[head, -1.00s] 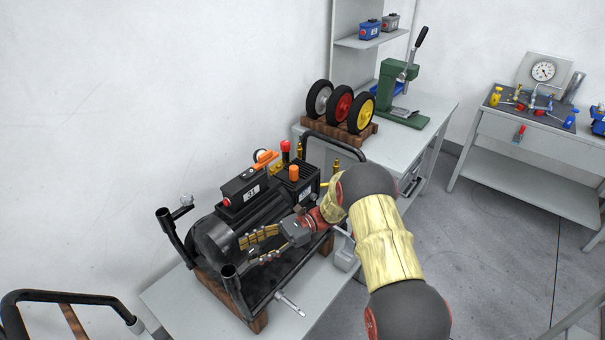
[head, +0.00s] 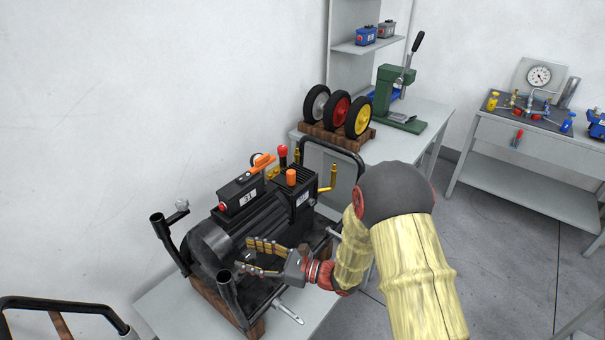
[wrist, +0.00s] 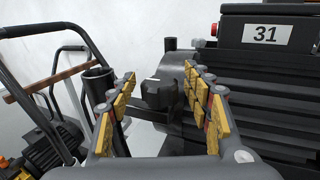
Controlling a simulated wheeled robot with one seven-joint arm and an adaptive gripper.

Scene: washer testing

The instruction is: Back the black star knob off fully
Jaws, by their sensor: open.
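The black star knob (wrist: 154,93) shows in the wrist view, with a pale line on its top. It is framed between the two fingers of my gripper (wrist: 160,80). The gripper is open, with a visible gap from each finger to the knob; I cannot tell how far beyond the tips the knob lies. In the head view my gripper (head: 244,256) points left, beside the black motor unit (head: 262,222) near its left end. I cannot make out the star knob there.
The frame's open black tube (head: 228,290) stands close to the gripper; in the wrist view it is left of the knob (wrist: 98,82). A black box marked 31 (wrist: 265,34) sits on the unit. Wheels (head: 339,112) and a green press (head: 398,95) stand on the bench behind.

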